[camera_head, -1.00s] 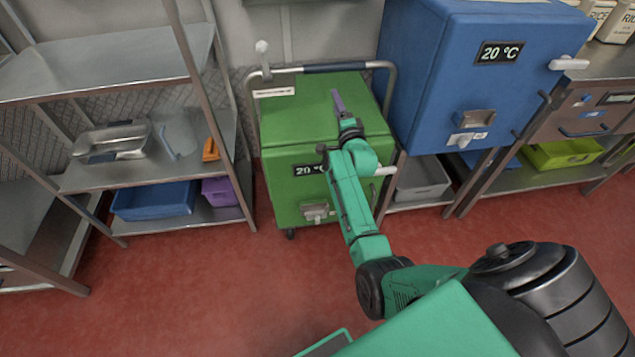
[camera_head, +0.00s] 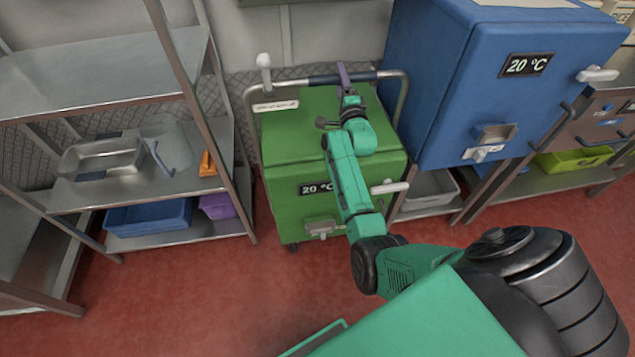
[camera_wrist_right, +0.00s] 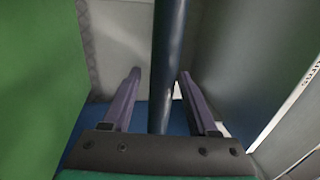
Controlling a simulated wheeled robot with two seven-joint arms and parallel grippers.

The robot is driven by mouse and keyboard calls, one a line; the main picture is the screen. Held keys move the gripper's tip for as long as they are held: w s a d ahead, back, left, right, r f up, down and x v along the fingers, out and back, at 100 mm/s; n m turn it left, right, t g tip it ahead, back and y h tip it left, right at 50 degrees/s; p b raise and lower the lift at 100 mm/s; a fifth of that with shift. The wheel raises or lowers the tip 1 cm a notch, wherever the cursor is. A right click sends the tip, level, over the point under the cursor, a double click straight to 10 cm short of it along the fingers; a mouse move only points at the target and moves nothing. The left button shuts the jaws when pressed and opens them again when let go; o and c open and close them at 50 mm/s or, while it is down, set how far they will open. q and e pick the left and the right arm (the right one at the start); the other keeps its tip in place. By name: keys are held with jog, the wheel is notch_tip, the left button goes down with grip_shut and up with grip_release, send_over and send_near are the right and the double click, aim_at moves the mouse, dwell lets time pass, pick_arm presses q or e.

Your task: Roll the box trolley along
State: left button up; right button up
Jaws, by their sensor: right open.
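The box trolley (camera_head: 290,135) is a green box with a 20 °C display on its front, standing on small casters against the wall. Its push handle (camera_head: 395,95) is a metal frame with a dark grip along the top at the back. My right gripper (camera_head: 343,72) reaches over the box top to this grip. In the right wrist view the dark bar (camera_wrist_right: 168,50) runs between the two purple fingers of my right gripper (camera_wrist_right: 160,75). They stand open with gaps on both sides of it. My left gripper is not in view.
A metal shelf (camera_head: 110,75) with trays and bins stands left of the trolley. A blue box (camera_head: 440,90) stands close on the right, above a lower shelf with a grey bin (camera_head: 428,188). The red floor (camera_head: 190,300) in front is clear.

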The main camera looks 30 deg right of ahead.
jog(key=shift+w+f, duration=0.25)
jog(key=shift+f, duration=0.05)
jog(key=shift+s+d+r+b, duration=0.1)
jog(key=shift+s+r+b, duration=0.05)
jog(key=shift+r+b, duration=0.3)
jog(key=shift+r, duration=0.1)
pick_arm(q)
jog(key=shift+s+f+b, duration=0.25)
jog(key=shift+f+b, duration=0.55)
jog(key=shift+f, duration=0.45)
pick_arm(e)
jog(key=x, duration=0.2)
jog(key=shift+w+d, duration=0.1)
jog(key=shift+w, duration=0.2)
grip_shut()
